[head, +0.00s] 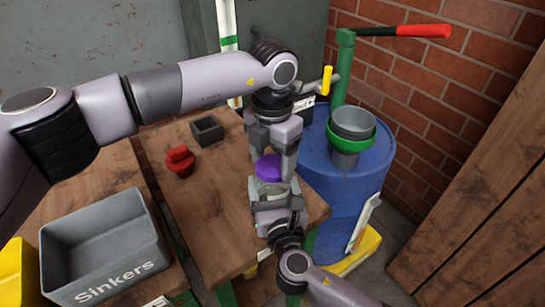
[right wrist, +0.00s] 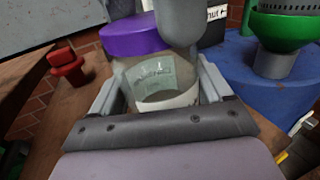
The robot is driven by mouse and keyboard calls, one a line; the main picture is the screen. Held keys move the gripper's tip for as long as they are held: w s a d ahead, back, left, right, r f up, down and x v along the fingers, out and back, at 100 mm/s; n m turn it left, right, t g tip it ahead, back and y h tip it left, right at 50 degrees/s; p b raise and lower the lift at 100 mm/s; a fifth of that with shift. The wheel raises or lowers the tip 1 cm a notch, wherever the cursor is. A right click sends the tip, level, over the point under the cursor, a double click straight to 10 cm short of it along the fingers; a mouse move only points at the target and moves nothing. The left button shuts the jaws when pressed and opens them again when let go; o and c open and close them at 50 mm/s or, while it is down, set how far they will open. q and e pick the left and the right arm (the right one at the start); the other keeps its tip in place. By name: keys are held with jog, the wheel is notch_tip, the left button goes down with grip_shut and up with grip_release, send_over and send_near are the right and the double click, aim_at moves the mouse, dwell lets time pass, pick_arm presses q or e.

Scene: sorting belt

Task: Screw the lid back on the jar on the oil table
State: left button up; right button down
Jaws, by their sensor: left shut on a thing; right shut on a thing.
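The jar (head: 270,189) is clear with a pale label, and stands upright near the right edge of the wooden table (head: 215,205). The right wrist view shows the jar (right wrist: 160,75) close up, between the right gripper's fingers. The purple lid (head: 268,168) is on top of the jar's mouth; it also shows in the right wrist view (right wrist: 135,37). I cannot tell how tightly it sits. My left gripper (head: 271,158) points down from above, shut on the lid. My right gripper (head: 275,200) comes from the near side, shut on the jar's body.
A red knobbed object (head: 180,162) and a small grey open box (head: 207,131) stand on the table to the left. A grey "Sinkers" bin (head: 105,250) is at the lower left. A blue barrel (head: 345,175) with a green-rimmed funnel (head: 349,135) stands close on the right.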

pick_arm(q)
jog(key=m, duration=0.4)
jog(key=o, duration=1.2)
jog(key=shift+c, duration=0.2)
jog(key=shift+r, duration=0.1)
jog(key=shift+r, duration=2.15)
jog(key=shift+o, duration=0.2)
notch_tip(320, 180, up, 4)
jog(key=n, duration=0.5)
jog(key=shift+f, duration=0.25)
